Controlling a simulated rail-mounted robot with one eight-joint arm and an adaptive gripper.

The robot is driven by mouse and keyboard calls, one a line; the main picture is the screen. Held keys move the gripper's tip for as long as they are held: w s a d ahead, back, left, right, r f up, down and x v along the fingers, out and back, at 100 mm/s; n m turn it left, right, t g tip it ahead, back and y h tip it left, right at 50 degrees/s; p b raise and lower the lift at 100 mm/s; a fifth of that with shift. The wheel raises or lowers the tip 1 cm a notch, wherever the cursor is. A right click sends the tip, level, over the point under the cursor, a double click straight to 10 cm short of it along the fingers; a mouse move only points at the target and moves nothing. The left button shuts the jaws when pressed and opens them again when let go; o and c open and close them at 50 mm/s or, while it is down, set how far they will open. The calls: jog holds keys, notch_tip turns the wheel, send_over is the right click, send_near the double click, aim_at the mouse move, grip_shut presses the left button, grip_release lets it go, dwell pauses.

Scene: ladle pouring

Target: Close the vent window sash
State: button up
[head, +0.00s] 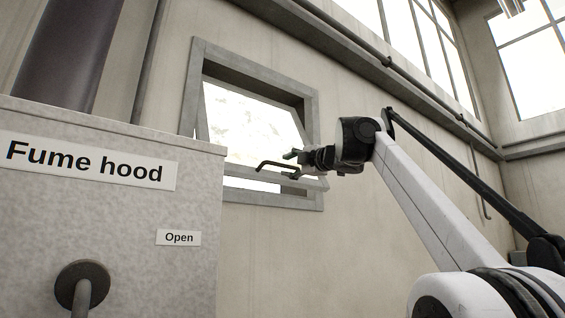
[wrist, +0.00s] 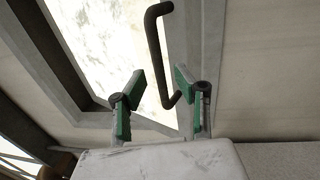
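The vent window sash (head: 250,122) hangs tilted in a grey wall frame (head: 188,90) in the head view. Its lower edge stands away from the frame, with a bright gap below it. A dark bent bar handle (head: 268,163) is on the sash's lower part. It also shows in the wrist view (wrist: 153,45), running up from between the fingers. My gripper (head: 291,164) is at the handle's right end. In the wrist view its green-padded fingers (wrist: 159,84) are apart, with the handle's lower end between them. I cannot tell whether either pad touches it.
A pale fume hood (head: 120,220) fills the lower left, with a round dark knob or pipe fitting (head: 82,285) and an "Open" label (head: 179,238). A pipe (head: 385,62) runs along the wall above. The wall below the window looks clear.

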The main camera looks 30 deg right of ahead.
aim_at(284, 165)
jog(key=shift+p+x, duration=0.45)
jog(key=shift+x, duration=1.2)
grip_shut()
